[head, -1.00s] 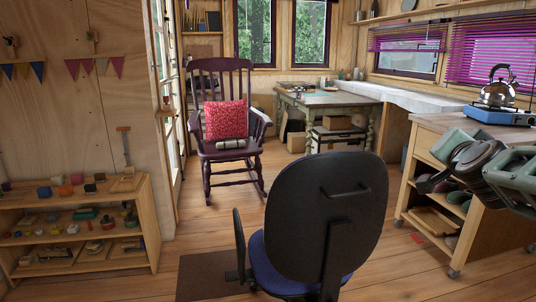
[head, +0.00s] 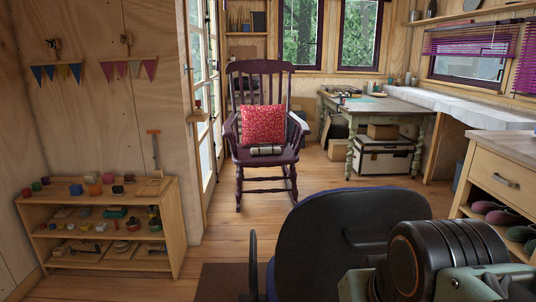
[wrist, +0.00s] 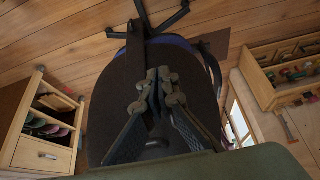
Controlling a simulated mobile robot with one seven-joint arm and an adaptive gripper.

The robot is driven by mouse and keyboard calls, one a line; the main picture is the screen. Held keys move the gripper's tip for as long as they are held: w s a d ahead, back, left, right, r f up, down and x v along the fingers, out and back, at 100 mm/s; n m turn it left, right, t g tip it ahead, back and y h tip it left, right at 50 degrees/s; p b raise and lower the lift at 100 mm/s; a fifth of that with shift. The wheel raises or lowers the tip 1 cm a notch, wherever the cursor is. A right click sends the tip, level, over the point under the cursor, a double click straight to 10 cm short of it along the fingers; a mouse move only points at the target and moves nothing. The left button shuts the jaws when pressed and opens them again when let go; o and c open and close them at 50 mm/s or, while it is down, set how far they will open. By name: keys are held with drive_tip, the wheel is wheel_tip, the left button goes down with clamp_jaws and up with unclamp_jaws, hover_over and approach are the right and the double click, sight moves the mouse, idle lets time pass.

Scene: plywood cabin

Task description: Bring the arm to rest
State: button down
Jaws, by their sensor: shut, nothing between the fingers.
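My gripper (wrist: 160,82) shows in the wrist view with its two dark fingers together and nothing between them. It is in front of the dark back of the office chair (wrist: 108,100); I cannot tell how large the gap is. In the head view part of my arm is at the bottom right, in front of the black and blue office chair (head: 330,235), and my gripper is not seen there.
A low shelf (head: 110,225) with small toys stands at the left. A rocking chair (head: 262,165) with a red cushion (head: 263,124) stands beyond the office chair. A wooden cabinet (head: 510,180) is at the right. Bare floor (head: 225,235) lies between shelf and chairs.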

wheel_tip(320, 180, up, 28)
drive_tip(key=p, duration=2.5)
drive_tip(key=shift+f, duration=0.2)
